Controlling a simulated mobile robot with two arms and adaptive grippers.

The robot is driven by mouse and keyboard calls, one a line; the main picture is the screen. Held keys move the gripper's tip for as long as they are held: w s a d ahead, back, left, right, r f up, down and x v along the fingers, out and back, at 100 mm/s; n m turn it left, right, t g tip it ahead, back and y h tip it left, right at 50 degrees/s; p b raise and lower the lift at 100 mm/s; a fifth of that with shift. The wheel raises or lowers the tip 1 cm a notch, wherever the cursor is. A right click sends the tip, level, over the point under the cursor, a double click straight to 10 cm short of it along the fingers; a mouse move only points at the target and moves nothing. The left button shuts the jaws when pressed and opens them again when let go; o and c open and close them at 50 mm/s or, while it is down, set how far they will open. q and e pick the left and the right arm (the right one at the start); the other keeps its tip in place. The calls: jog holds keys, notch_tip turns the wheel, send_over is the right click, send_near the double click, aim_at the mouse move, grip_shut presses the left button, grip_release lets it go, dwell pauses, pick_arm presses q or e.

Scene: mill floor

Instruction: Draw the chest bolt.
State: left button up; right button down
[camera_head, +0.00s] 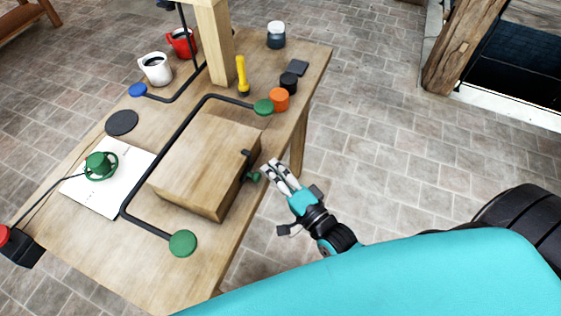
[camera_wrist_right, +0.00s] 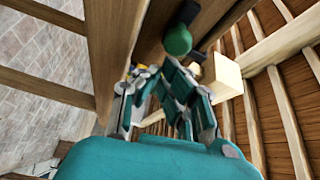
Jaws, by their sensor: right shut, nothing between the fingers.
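The wooden chest (camera_head: 200,160) sits shut on the table. A small bolt with a green knob (camera_head: 254,177) sticks out from its right-hand side, below a dark fitting (camera_head: 246,153). In the right wrist view a green knob (camera_wrist_right: 177,40) shows large, just beyond the fingers. My right gripper (camera_head: 271,168) is shut and empty, just right of the bolt at the table's edge. Its fingertips also show in the right wrist view (camera_wrist_right: 158,70); the knob is not between them. My left gripper is not in view.
On the table (camera_head: 150,280), a dark rail with green ends (camera_head: 182,243) runs around the chest. Floor to the right is clear.

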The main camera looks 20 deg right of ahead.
aim_at(259, 178)
dwell(0.3)
jog(key=s+a+p, duration=0.1)
jog(key=s+a, duration=0.2)
jog(key=shift+w+d, duration=0.1)
